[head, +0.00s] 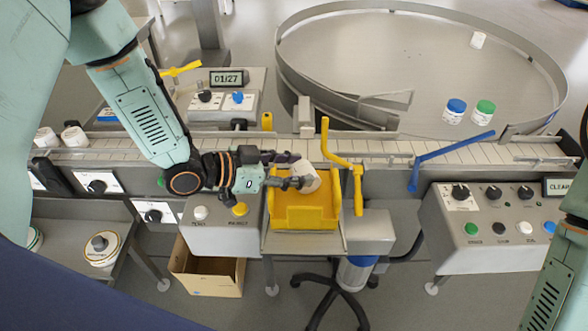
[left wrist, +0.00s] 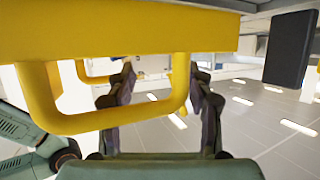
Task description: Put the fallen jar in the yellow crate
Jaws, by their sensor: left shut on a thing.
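A white jar (head: 306,175) is tilted at the fingertips of my left gripper (head: 300,182) in the head view. The gripper is shut on it and partly hides it. The jar is over the back part of the yellow crate (head: 306,217), whose inside is partly covered by the gripper; I cannot tell whether the jar touches it. In the left wrist view, the fingers (left wrist: 165,110) show behind a yellow loop, and the jar cannot be made out. My right arm shows at the right edge, its gripper out of the picture.
A conveyor (head: 420,158) runs behind the crate. A yellow bent bar (head: 340,160) stands close to the crate's right, and a blue bar (head: 450,152) farther right. Jars with blue (head: 455,112) and green (head: 483,112) lids stand on the round table. A cardboard box (head: 210,277) is below.

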